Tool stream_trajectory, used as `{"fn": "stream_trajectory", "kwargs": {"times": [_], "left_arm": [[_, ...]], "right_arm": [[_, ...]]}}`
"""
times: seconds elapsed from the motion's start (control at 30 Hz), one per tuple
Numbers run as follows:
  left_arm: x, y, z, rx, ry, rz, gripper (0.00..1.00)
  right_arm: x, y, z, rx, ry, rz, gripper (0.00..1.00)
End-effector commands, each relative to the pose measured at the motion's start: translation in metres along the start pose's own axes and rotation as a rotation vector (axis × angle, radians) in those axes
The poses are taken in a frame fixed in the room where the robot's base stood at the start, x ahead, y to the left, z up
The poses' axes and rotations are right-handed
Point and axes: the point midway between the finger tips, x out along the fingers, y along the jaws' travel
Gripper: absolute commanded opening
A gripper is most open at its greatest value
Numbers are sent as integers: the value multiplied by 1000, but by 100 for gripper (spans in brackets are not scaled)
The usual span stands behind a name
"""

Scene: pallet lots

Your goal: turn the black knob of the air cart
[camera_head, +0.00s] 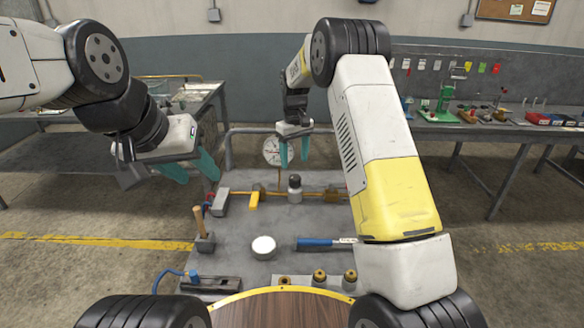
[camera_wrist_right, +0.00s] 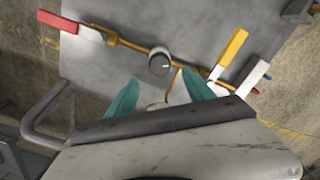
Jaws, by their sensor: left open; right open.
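The air cart (camera_head: 225,262) is a grey panel with a brass pipe across it. The black knob (camera_head: 295,180) sits on top of a pale regulator body in the middle of that pipe. In the right wrist view the knob (camera_wrist_right: 160,61) shows from above, with a small light mark on its top. My right gripper (camera_head: 294,152) is open and empty, behind the knob in the head view. In its wrist view its teal fingers (camera_wrist_right: 160,90) are spread just below the knob, apart from it.
A round gauge (camera_head: 271,151) stands behind the pipe. A yellow-handled valve (camera_head: 254,200) and a red-handled valve (camera_wrist_right: 70,25) flank the knob. A white round cap (camera_head: 263,246), a blue-handled tool (camera_head: 318,243) and several brass fittings (camera_head: 319,277) lie nearer. A workbench (camera_head: 450,131) stands at the right.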

Motion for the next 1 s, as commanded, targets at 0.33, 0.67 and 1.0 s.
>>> {"fn": "stream_trajectory", "kwargs": {"times": [0.33,0.67,1.0], "left_arm": [[0,0,0,0,0,0,44],[0,0,0,0,0,0,44],[0,0,0,0,0,0,44]], "right_arm": [[54,0,2,1,-4,-1,61],[73,0,1,2,0,0,61],[72,0,1,2,0,0,26]]}}
